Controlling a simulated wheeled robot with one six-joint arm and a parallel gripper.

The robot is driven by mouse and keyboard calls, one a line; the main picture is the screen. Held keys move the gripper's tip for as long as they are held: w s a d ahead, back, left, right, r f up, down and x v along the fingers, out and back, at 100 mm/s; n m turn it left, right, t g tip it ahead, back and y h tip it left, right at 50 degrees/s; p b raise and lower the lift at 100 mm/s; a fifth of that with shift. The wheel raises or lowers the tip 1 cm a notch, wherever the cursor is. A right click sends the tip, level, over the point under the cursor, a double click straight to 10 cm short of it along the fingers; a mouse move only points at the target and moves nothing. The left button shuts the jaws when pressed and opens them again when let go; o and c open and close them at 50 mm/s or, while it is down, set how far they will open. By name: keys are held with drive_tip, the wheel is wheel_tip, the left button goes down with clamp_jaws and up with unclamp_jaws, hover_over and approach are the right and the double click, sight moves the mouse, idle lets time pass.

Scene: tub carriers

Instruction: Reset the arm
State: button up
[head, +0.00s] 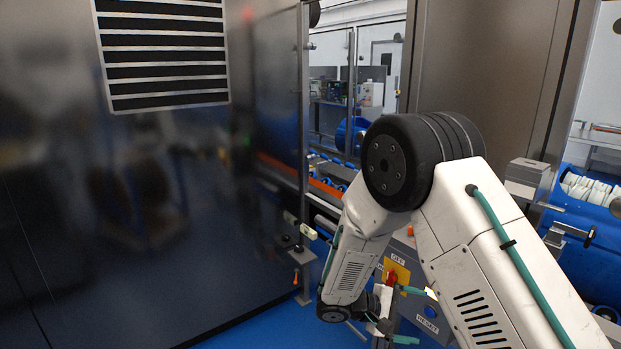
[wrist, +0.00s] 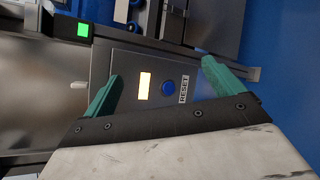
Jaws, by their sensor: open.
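My gripper (wrist: 162,78) shows in the wrist view with its two green fingers spread apart and nothing between them. Beyond the fingers is a grey panel with a blue round button (wrist: 168,88), a RESET label (wrist: 183,89) and a lit yellow-white rectangle (wrist: 144,86). In the head view my white arm is bent at its black joint and reaches down in front of the panel. There the blue button (head: 430,312) and RESET label (head: 427,325) show beside the green fingers, partly behind my arm. The gripper tip is partly hidden in that view.
A large dark glossy cabinet (head: 130,200) fills the left. A red switch on a yellow plate (head: 396,272) sits above the blue button. Blue drums (head: 585,235) stand at the right. Blue floor (head: 260,330) is open at the bottom.

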drive_tip(key=s+d+r+m+y, duration=0.1)
drive_tip(key=s+r+m+y, duration=0.2)
drive_tip(key=s+r+y, duration=0.4)
drive_tip(key=s+d+r+m+y, duration=0.1)
drive_tip(key=s+r+m+y, duration=0.3)
drive_tip(key=s+r, duration=1.4)
drive_tip(key=shift+s+r+t+y, duration=0.35)
drive_tip(key=shift+s+y, duration=1.35)
drive_tip(key=shift+s, duration=1.15)
